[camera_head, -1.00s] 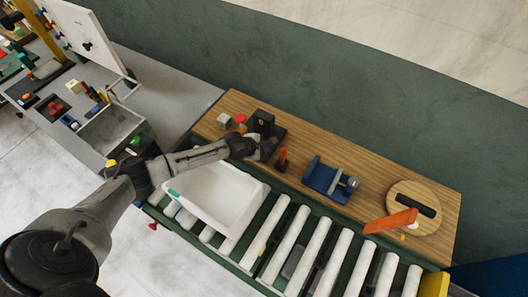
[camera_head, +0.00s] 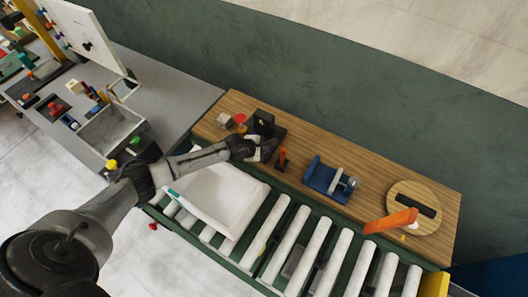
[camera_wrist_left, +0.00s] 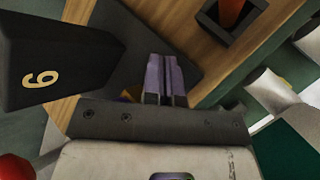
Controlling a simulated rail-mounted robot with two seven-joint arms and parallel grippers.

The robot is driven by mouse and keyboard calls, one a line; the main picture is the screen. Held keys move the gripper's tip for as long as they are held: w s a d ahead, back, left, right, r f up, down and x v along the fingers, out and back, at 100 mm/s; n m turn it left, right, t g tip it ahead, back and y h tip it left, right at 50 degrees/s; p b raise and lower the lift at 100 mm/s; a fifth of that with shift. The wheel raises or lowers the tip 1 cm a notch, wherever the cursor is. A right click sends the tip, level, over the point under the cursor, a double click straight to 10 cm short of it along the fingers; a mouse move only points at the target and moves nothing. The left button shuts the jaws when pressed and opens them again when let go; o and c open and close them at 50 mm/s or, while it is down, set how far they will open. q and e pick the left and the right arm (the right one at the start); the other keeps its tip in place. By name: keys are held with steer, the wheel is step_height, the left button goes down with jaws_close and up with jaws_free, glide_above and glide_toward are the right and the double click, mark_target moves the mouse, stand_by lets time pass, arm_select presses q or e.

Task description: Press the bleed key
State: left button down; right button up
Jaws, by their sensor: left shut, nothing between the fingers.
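My left gripper (camera_head: 265,152) is shut and empty. It is low over the back left of the wooden board, beside a black block (camera_head: 264,122) on a dark base. In the left wrist view its purple fingers (camera_wrist_left: 165,78) are together over a dark plate (camera_wrist_left: 178,38). The black block (camera_wrist_left: 50,65), with a yellow digit that reads 6 or 9, stands left of them. A small yellow-orange part (camera_wrist_left: 131,92) shows partly behind the fingers. I cannot tell which part is the bleed key, or whether the fingertips touch anything. My right gripper is not in view.
An orange peg (camera_head: 283,156) stands close right of the gripper. A blue vice (camera_head: 322,178) and a round wooden disc (camera_head: 402,194) are farther right. A red knob (camera_head: 240,118) is at the left. A white tray (camera_head: 235,232) lies on the rollers below my forearm.

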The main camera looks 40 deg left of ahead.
arm_select(q)
steer(key=shift+f, duration=0.5)
steer(key=shift+s+f+b, duration=0.2)
steer(key=shift+f+b, duration=0.1)
steer(key=shift+f, duration=0.25)
stand_by(0.5)
steer(key=shift+r, duration=0.1)
steer(key=shift+r+p, duration=0.5)
steer(key=shift+p, duration=0.2)
steer(key=shift+s+d+r+p, duration=0.15)
steer(key=shift+r+p, duration=0.15)
steer(key=shift+p, duration=0.2)
steer(key=shift+r, duration=0.25)
